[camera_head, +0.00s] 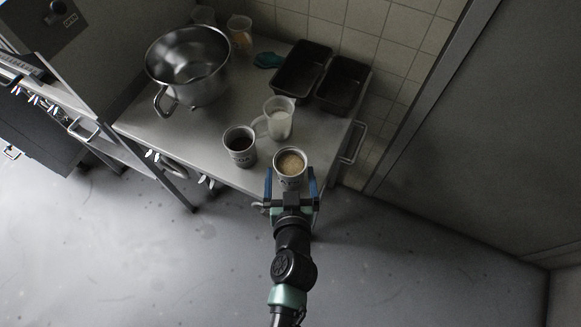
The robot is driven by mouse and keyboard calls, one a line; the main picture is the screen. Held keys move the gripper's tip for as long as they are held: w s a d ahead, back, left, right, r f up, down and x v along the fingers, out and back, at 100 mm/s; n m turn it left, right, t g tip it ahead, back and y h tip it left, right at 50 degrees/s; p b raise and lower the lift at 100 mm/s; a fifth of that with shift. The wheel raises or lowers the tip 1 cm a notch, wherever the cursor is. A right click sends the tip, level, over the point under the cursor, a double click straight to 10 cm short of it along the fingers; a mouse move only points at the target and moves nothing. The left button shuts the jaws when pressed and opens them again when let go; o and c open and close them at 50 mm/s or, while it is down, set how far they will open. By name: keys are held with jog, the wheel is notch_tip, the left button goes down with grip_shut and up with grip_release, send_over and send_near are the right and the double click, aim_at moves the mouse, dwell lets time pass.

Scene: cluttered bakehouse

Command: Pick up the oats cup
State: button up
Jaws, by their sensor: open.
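The oats cup (291,164) is a grey cup with a pale tan, grainy fill, near the front right edge of the steel table (222,165). Lettering on its side is too small to read surely. My gripper (291,180) is open at the table's front edge. Its two blue fingers stand to the left and right of the lower part of the cup. I cannot tell whether they touch it. The cup looks upright on the table.
A similar cup with a dark fill (240,147) stands close on the left. A clear jug with white contents (279,118) stands just behind. A big steel bowl (188,66) and two dark loaf tins (302,72) are farther back. A tiled wall (372,32) bounds the table.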

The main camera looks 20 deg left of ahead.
aim_at(290, 160)
jog(key=shift+w+a+r, duration=0.1)
jog(key=shift+w+a, duration=0.05)
jog(key=shift+w, duration=0.3)
jog(key=shift+p+x, duration=0.6)
jog(key=shift+x, duration=1.5)
jog(key=shift+r, duration=0.15)
jog(key=shift+c, duration=0.3)
jog(key=c, duration=1.2)
jog(key=shift+r, duration=0.1)
